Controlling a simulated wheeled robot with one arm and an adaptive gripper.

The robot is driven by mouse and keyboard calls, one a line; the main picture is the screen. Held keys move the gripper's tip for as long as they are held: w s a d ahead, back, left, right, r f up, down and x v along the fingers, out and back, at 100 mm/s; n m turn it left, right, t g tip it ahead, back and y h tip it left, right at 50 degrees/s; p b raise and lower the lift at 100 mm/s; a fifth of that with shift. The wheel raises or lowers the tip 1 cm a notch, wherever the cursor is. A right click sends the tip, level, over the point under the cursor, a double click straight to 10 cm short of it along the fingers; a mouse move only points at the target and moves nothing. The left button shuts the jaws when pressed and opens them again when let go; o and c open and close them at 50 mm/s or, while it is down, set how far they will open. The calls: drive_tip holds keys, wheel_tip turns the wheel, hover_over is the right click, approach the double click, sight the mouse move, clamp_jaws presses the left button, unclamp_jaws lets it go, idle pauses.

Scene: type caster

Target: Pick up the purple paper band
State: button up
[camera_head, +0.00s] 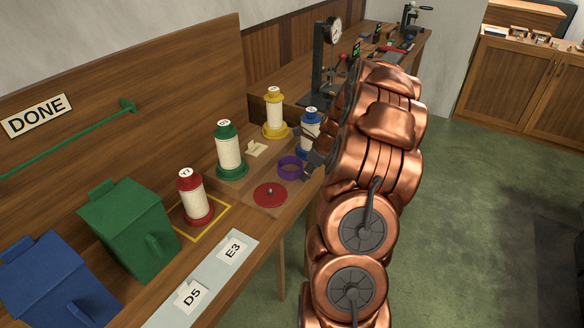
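The purple paper band (291,168) is a short open ring resting on the wooden bench, right of the green spool and behind the red disc. My gripper (304,153) is at the band's right, reaching in from the right side. Its dark fingers look spread apart, one near the blue spool and one close to the band's right edge. I cannot tell whether that finger touches the band. My copper arm hides much of the gripper and the bench behind it.
Close around stand a green spool (229,152), a yellow spool (274,112), a blue spool (310,122) and a red spool (194,197). A red disc (270,195) lies in front. Green (128,222) and blue (55,280) boxes stand at the left.

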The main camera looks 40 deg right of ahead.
clamp_jaws()
idle(0.4)
